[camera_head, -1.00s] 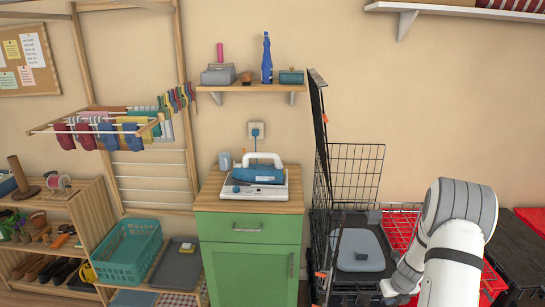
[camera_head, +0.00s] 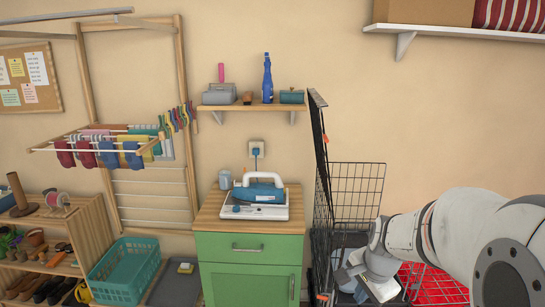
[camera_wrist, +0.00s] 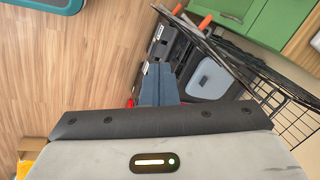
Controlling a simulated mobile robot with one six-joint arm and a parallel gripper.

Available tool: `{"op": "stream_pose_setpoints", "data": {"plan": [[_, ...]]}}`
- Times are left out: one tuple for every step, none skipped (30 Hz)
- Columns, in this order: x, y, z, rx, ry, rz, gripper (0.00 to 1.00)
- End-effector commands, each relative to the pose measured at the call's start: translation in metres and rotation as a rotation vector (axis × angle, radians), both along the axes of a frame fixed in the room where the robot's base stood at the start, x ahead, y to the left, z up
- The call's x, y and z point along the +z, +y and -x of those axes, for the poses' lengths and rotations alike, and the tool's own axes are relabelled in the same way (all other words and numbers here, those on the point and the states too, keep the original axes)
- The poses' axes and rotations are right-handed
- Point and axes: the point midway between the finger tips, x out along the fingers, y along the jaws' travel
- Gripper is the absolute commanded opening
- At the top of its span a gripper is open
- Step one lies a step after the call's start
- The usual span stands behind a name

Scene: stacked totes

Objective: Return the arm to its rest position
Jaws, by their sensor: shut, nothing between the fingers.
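My arm (camera_head: 455,235) reaches in from the right edge of the head view, with its wrist low beside the wire crate. My gripper (camera_wrist: 158,70) shows in the wrist view as two dark blue-grey fingers pressed together, with nothing between them. Beyond the fingers lie black totes (camera_wrist: 174,47) and a grey-blue lid (camera_wrist: 212,78). The fingertips are not clear in the head view.
A black wire crate with its open door (camera_head: 319,190) stands left of my wrist. A red crate (camera_head: 438,285) lies below my arm. A green cabinet (camera_head: 250,270) with an iron (camera_head: 257,192) stands further left. A white shelf (camera_head: 460,30) hangs above right.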

Motion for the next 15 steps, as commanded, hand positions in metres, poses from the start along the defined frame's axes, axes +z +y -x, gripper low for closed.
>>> {"op": "stream_pose_setpoints", "data": {"plan": [[0.013,0.01,0.017,0.121,-0.014,0.037,0.0],[0.019,0.015,0.027,0.196,-0.019,0.061,0.0],[0.026,0.021,0.04,0.298,-0.024,0.093,0.0],[0.031,0.025,0.051,0.373,-0.027,0.117,0.0],[0.036,0.029,0.061,0.448,-0.031,0.141,0.0],[0.04,0.034,0.075,0.544,-0.033,0.173,0.0],[0.044,0.037,0.084,0.612,-0.037,0.195,0.0],[0.046,0.039,0.094,0.678,-0.038,0.217,0.0],[0.049,0.042,0.105,0.759,-0.04,0.246,0.0],[0.051,0.043,0.113,0.813,-0.041,0.264,0.0],[0.052,0.045,0.12,0.864,-0.042,0.281,0.0],[0.053,0.046,0.128,0.923,-0.041,0.302,0.0],[0.054,0.047,0.134,0.961,-0.042,0.315,0.0],[0.055,0.047,0.138,0.993,-0.042,0.326,0.0],[0.055,0.048,0.143,1.029,-0.042,0.338,0.0]]}}
